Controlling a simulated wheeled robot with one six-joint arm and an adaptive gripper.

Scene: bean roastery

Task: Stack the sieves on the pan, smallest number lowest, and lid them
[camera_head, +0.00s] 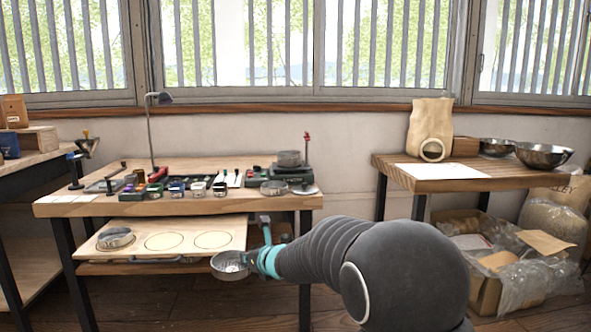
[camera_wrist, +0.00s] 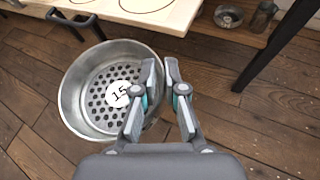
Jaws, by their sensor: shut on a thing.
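My gripper (camera_head: 256,262) is shut on the rim of a round metal sieve (camera_head: 230,265), in front of the desk's pull-out board. In the wrist view my fingers (camera_wrist: 165,75) pinch its right wall. The sieve (camera_wrist: 90,70) has round holes and a white disc marked 15. A round metal piece (camera_head: 116,238) sits on the left circle of the board (camera_head: 203,226); its number is unreadable. The other two circles are empty. On the desk a round metal piece (camera_head: 289,159) rests on a dark device. Another (camera_head: 273,187) lies in front, beside a flat disc, perhaps the lid (camera_head: 304,190).
The desk (camera_head: 85,203) carries a lamp (camera_head: 152,140) and several small cups. A lower shelf holds a small metal dish (camera_wrist: 228,16) and a jar (camera_wrist: 263,16). A side table (camera_head: 480,182) with bowls (camera_head: 543,155) and a box (camera_head: 487,292) stand right. Floor below the sieve is clear.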

